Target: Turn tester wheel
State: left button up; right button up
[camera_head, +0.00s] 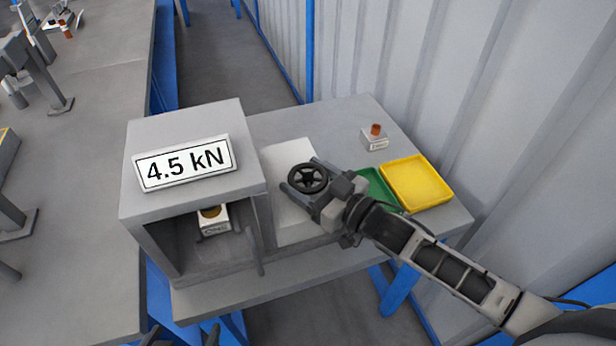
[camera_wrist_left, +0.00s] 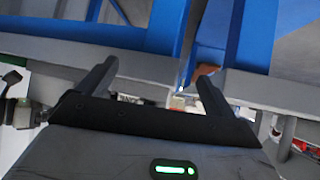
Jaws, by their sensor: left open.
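The tester (camera_head: 190,130) is a grey box with a display (camera_head: 184,163) reading 4.5 kN. Its black handwheel (camera_head: 307,178) stands at its right side. My right gripper (camera_head: 300,175) is at the wheel, with a finger on either side of it; I cannot tell whether they press on the rim. A small white labelled block (camera_head: 213,226) with a yellowish top sits inside the tester's open bay. My left gripper (camera_head: 182,336) only just shows at the bottom edge. In the left wrist view (camera_wrist_left: 155,85) its fingers are apart with nothing between them.
Right of the wheel are a green tray (camera_head: 376,187), partly behind my right arm, and an empty yellow tray (camera_head: 418,184). A white block with an orange-brown piece (camera_head: 375,138) stands behind them. A corrugated wall (camera_head: 500,90) closes off the right. A long grey bench (camera_head: 85,200) lies left.

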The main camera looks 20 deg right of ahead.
jog(key=shift+r+n+g+y, duration=0.1)
jog(key=shift+n+g+y, duration=0.2)
jog(key=shift+n+y, duration=0.2)
jog(key=shift+n+g+y, duration=0.5)
jog(key=shift+g+y, duration=0.1)
jog(key=shift+y, duration=0.1)
jog(key=o, duration=1)
jog(key=shift+b+v, duration=0.45)
jog(key=shift+v, duration=7.5)
